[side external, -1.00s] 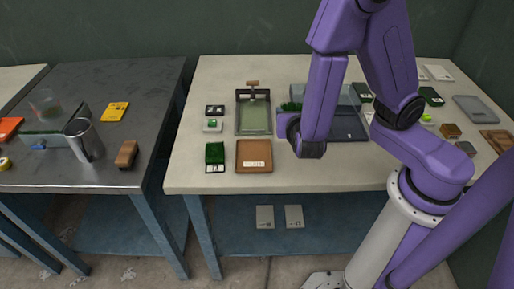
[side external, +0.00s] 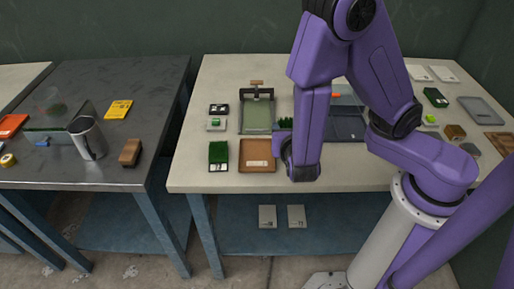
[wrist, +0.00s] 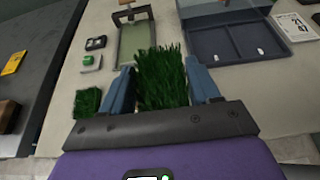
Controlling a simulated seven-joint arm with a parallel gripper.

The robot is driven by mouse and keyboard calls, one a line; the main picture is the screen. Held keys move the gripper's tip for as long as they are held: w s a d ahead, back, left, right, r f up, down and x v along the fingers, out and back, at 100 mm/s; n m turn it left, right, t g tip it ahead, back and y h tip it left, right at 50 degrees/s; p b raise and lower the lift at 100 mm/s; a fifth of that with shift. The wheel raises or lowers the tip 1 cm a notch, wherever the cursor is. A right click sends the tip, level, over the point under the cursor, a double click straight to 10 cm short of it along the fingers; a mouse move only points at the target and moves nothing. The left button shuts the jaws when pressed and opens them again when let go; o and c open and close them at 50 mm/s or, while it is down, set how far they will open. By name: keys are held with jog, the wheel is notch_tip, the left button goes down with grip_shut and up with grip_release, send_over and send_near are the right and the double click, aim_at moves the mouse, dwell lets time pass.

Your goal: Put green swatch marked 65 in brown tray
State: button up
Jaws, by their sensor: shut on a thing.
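My gripper (wrist: 160,68) is shut on a tall-grass green swatch (wrist: 163,82), with a finger on each side of it. In the side view the held swatch (side external: 286,123) shows just left of my arm, up and right of the brown tray. Any number on it is hidden. The brown tray (side external: 257,165) lies flat near the table's front edge, empty, with a white label; I cannot make it out in the wrist view. A second green swatch (side external: 218,152) with a white label sits left of the tray, and also shows in the wrist view (wrist: 88,102).
A framed green plate (side external: 257,117) stands behind the brown tray. Two small boxes (side external: 216,124) are left of it. A dark compartmented tray (wrist: 215,45) is to the right, partly behind my arm in the side view. A metal table (side external: 85,170) stands left across a gap.

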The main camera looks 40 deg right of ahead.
jog(key=shift+w+a+f, duration=0.5)
jog(key=shift+w+f, duration=0.45)
jog(key=shift+w, duration=1.15)
send_over(257, 156)
notch_tip(257, 156, down, 6)
jog(key=shift+s+r, duration=0.15)
jog(key=shift+r, duration=0.1)
jog(key=shift+w+f, duration=0.2)
jog(key=shift+f, duration=1.55)
jog(key=o, duration=0.8)
jog(key=shift+f, duration=0.15)
